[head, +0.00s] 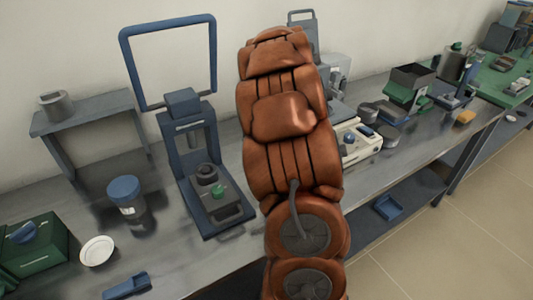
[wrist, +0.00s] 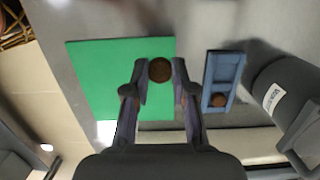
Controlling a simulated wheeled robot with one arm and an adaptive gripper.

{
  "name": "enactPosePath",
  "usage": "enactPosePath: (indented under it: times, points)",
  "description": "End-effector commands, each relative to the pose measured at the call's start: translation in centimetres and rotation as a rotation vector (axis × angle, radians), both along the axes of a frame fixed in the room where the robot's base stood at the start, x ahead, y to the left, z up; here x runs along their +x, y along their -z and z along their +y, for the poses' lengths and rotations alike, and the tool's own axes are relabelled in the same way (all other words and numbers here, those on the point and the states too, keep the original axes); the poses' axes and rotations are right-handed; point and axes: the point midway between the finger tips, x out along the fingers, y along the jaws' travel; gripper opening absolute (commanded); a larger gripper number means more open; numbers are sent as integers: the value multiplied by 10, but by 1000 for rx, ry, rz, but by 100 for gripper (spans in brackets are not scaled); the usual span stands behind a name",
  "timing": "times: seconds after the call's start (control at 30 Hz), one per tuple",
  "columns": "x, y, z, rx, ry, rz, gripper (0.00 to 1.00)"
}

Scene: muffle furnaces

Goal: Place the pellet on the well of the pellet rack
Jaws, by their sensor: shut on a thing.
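In the wrist view, my gripper (wrist: 160,72) is shut on a round, dark brown pellet (wrist: 160,70), held between the two fingertips. The pellet appears over the edge area of a green mat (wrist: 95,75). A blue pellet rack (wrist: 237,62) lies to the right of the gripper, apart from it. The rack has a long recess, and another brown round piece (wrist: 218,100) sits at its near end. In the head view my arm covers the middle, and neither the gripper nor the held pellet shows.
A dark cylinder with a white label (wrist: 285,85) stands close right of the rack. In the head view, a blue press (head: 190,150), a lidded jar (head: 128,205), a white dish (head: 97,250) and a small blue tray (head: 127,286) stand on the grey bench.

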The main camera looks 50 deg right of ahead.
Motion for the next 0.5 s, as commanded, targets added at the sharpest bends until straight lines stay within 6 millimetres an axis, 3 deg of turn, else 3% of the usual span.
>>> enactPosePath:
  times: [0.5]
  points:
    - [56, 6, -47, 0, 2, 0, 12]
